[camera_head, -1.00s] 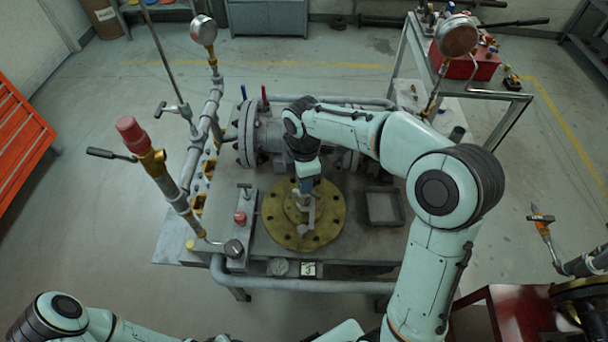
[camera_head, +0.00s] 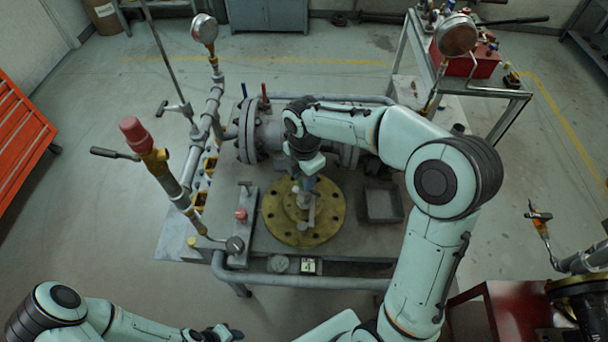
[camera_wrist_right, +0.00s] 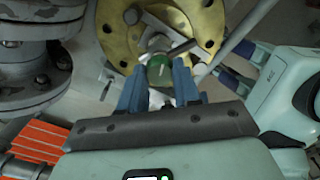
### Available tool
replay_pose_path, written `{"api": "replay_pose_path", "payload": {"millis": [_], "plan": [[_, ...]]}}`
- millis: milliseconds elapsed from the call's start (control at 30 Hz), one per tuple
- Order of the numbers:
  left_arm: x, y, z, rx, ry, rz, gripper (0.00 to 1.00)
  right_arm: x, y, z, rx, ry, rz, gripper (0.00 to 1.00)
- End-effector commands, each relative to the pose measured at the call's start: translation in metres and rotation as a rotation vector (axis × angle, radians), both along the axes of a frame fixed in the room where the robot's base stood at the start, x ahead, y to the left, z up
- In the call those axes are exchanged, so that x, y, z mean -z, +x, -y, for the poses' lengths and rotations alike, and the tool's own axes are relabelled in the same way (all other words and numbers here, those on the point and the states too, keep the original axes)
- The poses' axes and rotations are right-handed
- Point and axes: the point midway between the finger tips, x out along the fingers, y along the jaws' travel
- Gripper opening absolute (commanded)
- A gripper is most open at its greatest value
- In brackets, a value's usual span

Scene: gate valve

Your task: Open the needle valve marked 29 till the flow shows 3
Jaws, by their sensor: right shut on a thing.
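A yellow round flange (camera_head: 271,222) lies on the workbench, with a small grey valve (camera_head: 308,214) standing at its middle. My right gripper (camera_head: 303,188) reaches down over the flange at this valve. In the right wrist view the blue fingers of my right gripper (camera_wrist_right: 159,78) are shut on a green part of the valve (camera_wrist_right: 160,69). A grey crossbar (camera_wrist_right: 182,49) shows just beyond the fingertips. The mark 29 and a flow reading cannot be read. My left gripper (camera_head: 222,333) is at the bottom edge, away from the bench; its jaws are unclear.
A grey pipe with a red-capped post (camera_head: 133,132) stands left of the flange. A round gauge (camera_head: 204,28) rises behind it, and another gauge (camera_head: 456,34) at the right. A grey tray (camera_head: 382,204) lies right of the flange. A red box (camera_head: 478,62) sits on the cart.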

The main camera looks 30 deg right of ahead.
Motion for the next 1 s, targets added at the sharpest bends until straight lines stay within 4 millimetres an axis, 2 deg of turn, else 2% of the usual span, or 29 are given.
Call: {"api": "replay_pose_path", "payload": {"millis": [167,200,267,567,667,767,1000], "plan": [[0.0,0.0,0.0,0.0,0.0,0.0,0.43,0.0,0.0,0.0,0.001,0.001,-0.001,0.02],[0.0,0.0,0.0,0.0,0.0,0.0,0.43,0.0,0.0,0.0,0.001,0.001,-0.001,0.39],[0.0,0.0,0.0,0.0,0.0,0.0,0.43,0.0,0.0,0.0,0.001,0.001,-0.001,0.58],[0.0,0.0,0.0,0.0,0.0,0.0,0.43,-0.001,0.0,0.0,0.002,0.0,0.0,0.58],[-0.001,0.001,0.0,0.0,0.0,0.001,0.43,-0.007,0.001,0.0,0.002,0.0,0.002,0.58],[-0.003,0.004,0.0,0.0,0.0,0.004,0.43,-0.023,0.001,0.0,0.003,0.001,0.006,0.58],[-0.012,0.014,0.0,0.0,0.0,0.017,0.43,-0.077,0.002,0.0,0.002,0.0,0.008,0.58]]}}
